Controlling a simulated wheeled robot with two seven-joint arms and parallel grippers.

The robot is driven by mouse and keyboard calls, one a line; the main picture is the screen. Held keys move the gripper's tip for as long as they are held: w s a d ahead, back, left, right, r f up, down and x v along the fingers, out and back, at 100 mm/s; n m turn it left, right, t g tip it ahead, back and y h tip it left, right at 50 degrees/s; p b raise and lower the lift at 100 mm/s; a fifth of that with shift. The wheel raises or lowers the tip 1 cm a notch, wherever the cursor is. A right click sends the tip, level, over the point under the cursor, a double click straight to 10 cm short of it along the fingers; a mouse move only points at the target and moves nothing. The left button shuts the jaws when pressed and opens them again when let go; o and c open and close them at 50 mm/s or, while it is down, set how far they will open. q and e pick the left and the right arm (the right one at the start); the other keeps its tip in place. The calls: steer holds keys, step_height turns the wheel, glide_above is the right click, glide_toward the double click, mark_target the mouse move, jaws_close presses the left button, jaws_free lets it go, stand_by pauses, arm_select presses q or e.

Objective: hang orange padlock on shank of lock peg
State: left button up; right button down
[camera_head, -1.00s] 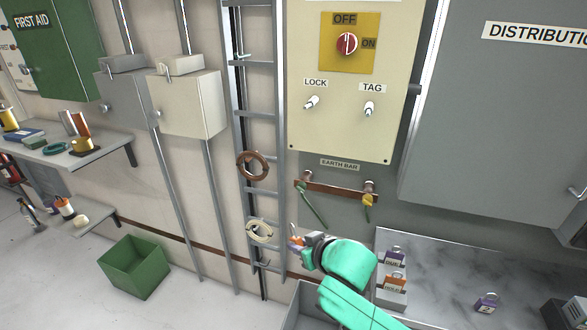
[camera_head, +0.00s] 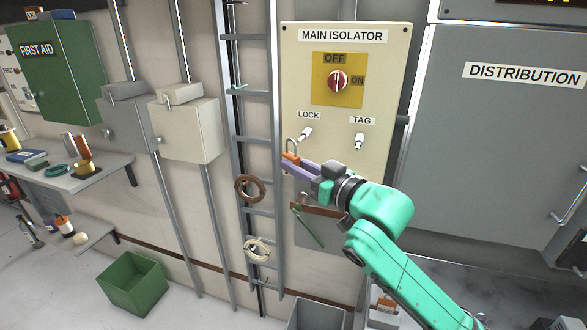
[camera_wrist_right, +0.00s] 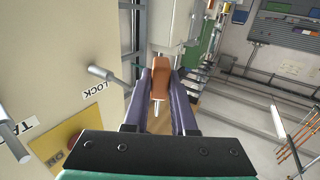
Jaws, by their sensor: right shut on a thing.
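The orange padlock (camera_head: 290,157) is held between the fingertips of my right gripper (camera_head: 290,163), with its grey shackle pointing up. In the right wrist view the orange padlock (camera_wrist_right: 162,67) sits between the two purple fingers of my right gripper (camera_wrist_right: 160,85). The lock peg (camera_head: 306,133) is a pale shank sticking out of the cream isolator panel under the LOCK label. The padlock is just below and left of the peg in the head view. In the right wrist view the lock peg (camera_wrist_right: 108,76) is left of the padlock, apart from it. My left gripper is out of view.
The tag peg (camera_head: 359,141) stands right of the lock peg on the panel (camera_head: 390,60). The red isolator knob (camera_head: 338,80) is above. A cable ladder (camera_head: 237,130) runs left of the panel. The earth bar (camera_head: 316,206) is below, partly behind my arm.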

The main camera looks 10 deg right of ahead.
steer(key=w+d+f, duration=0.1)
steer(key=w+d, duration=0.3)
steer(key=w, duration=0.2)
steer(key=shift+f, duration=0.15)
stand_by(0.4)
stand_by(0.4)
steer(key=c, duration=0.7)
jaws_free()
steer(key=shift+o, duration=0.2)
steer(key=shift+s+f, duration=0.1)
steer(key=b+v, duration=0.7)
steer(key=v, duration=0.7)
steer(key=shift+s, duration=0.25)
